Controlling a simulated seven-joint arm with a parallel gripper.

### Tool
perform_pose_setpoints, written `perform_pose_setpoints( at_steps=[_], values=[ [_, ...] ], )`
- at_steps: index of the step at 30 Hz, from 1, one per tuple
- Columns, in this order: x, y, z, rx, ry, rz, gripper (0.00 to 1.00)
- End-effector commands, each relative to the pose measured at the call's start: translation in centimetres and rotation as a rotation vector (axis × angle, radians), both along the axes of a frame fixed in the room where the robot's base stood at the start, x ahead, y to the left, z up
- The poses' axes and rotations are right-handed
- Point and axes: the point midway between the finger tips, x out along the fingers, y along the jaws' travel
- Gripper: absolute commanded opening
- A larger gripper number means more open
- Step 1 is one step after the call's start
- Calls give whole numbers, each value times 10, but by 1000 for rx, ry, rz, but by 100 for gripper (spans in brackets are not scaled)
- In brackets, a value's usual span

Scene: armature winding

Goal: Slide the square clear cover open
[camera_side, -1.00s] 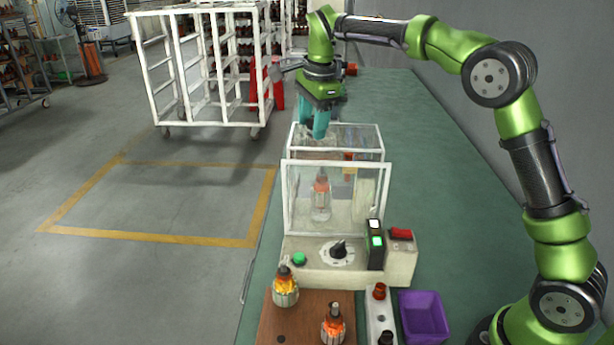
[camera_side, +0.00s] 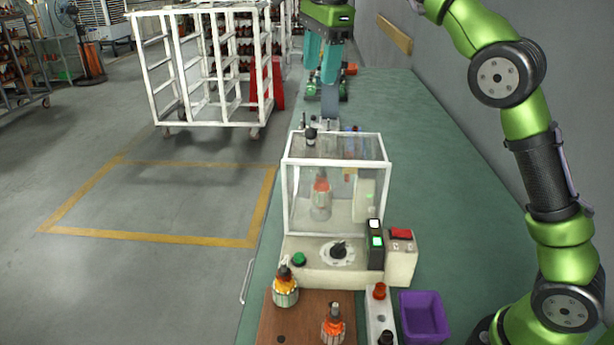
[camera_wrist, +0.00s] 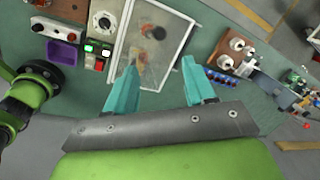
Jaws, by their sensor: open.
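The square clear cover (camera_side: 337,147) is a white-framed transparent box on the winding machine (camera_side: 318,268). An armature (camera_side: 321,195) shows through its front panel. In the wrist view the cover (camera_wrist: 172,38) lies just beyond the fingertips, with its near edge close to the left finger. My gripper (camera_side: 321,75) is open and empty, above and behind the cover in the side view. It also shows in the wrist view (camera_wrist: 160,75) with its teal fingers spread. I see no contact between fingers and cover.
The machine's control box (camera_side: 398,258) stands at the front right. A wooden board (camera_side: 300,325) with armatures and a purple bin (camera_side: 423,316) are in front. Several small parts and spools (camera_wrist: 236,46) stand beside the cover. The green bench is clear on the right.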

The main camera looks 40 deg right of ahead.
Motion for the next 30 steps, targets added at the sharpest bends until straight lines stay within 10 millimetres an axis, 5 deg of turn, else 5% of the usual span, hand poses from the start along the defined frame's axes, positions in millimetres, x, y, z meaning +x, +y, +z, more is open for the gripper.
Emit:
perform_pose_setpoints(
  at_steps=[10,19,30],
  values=[
    [-4,2,27,1,-4,-2,54],
    [12,-18,-2,-132,22,316,54],
    [-1,-31,-26,-187,17,651,54]
  ],
)
